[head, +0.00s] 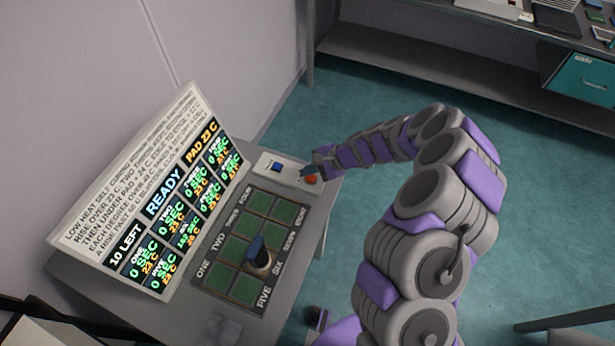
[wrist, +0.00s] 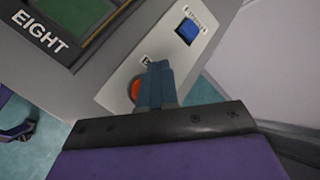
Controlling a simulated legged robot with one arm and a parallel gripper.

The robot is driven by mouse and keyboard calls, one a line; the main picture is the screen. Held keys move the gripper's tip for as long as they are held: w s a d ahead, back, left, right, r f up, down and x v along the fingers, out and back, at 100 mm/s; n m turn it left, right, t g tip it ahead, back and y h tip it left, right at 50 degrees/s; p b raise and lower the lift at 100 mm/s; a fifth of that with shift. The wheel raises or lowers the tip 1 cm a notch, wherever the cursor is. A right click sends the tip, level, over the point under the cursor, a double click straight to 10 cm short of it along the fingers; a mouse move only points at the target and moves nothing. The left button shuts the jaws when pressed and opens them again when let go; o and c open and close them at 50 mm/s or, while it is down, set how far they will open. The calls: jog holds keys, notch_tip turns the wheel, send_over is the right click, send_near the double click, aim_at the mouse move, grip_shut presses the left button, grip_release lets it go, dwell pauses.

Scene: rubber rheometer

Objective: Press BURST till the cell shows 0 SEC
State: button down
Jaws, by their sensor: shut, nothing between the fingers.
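My gripper (head: 308,170) is shut and empty, with its fingertips at the red button (head: 311,180) on the white control box. In the wrist view the shut fingers (wrist: 158,72) partly cover the red button (wrist: 135,89) and most of its label; I cannot tell whether they touch it. A blue button (wrist: 187,31) sits farther along the box. The display board (head: 150,200) reads 10 LEFT, READY, PAD 23 C. Most cells there show 0 SEC; the SIX cell (head: 187,236) seems to read 16 SEC. A dark cylinder with a blue top (head: 259,258) stands on the SIX pad.
The pad grid (head: 235,287) has green squares labelled ONE to EIGHT on a grey table (head: 205,322).

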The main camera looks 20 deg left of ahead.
jog(key=shift+d+f, duration=0.15)
jog(key=shift+d, duration=0.5)
jog(key=shift+a+f, duration=0.15)
jog(key=shift+a, duration=0.6)
jog(key=shift+d+f+b, duration=0.1)
jog(key=shift+d+b, duration=0.35)
jog(key=shift+d, duration=0.1)
jog(key=shift+f, duration=0.15)
jog(key=shift+a, duration=0.1)
jog(key=shift+r+p, duration=0.4)
jog(key=shift+r, duration=0.2)
jog(key=shift+d+r, duration=0.35)
jog(key=shift+d, duration=0.15)
